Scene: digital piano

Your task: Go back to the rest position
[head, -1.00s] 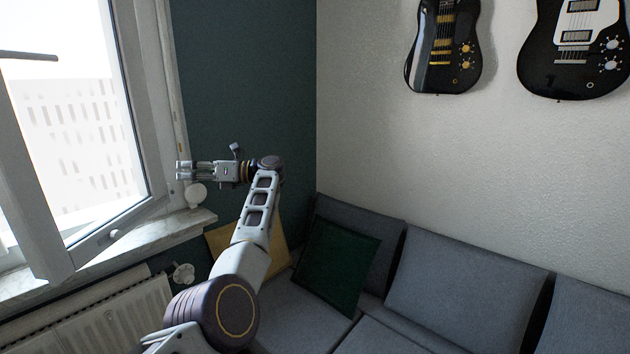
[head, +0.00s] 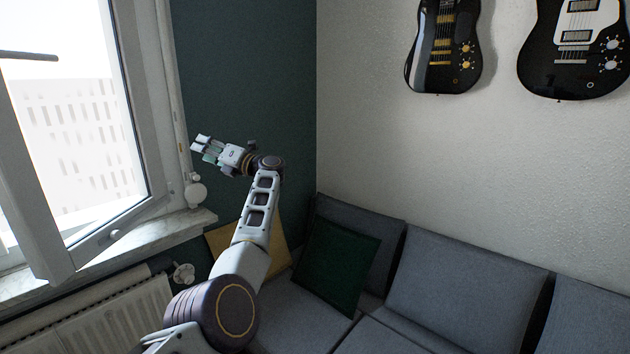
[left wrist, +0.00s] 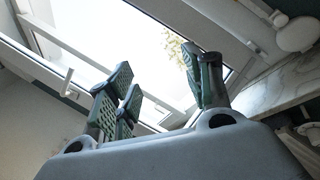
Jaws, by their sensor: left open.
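My left gripper (head: 203,149) is raised in front of the dark teal wall, to the right of the open window, in the head view. Its fingers point left and slightly up toward the window. In the left wrist view the green padded fingers (left wrist: 160,90) stand apart with nothing between them, so it is open and empty. My right gripper is not in view.
The open window sash (head: 75,140) and the marble sill (head: 180,232) are left of my arm. A radiator (head: 110,318) is below. A grey sofa (head: 465,280) with a green cushion (head: 338,265) and a yellow cushion (head: 222,238) stands right. Guitars (head: 440,50) hang on the white wall.

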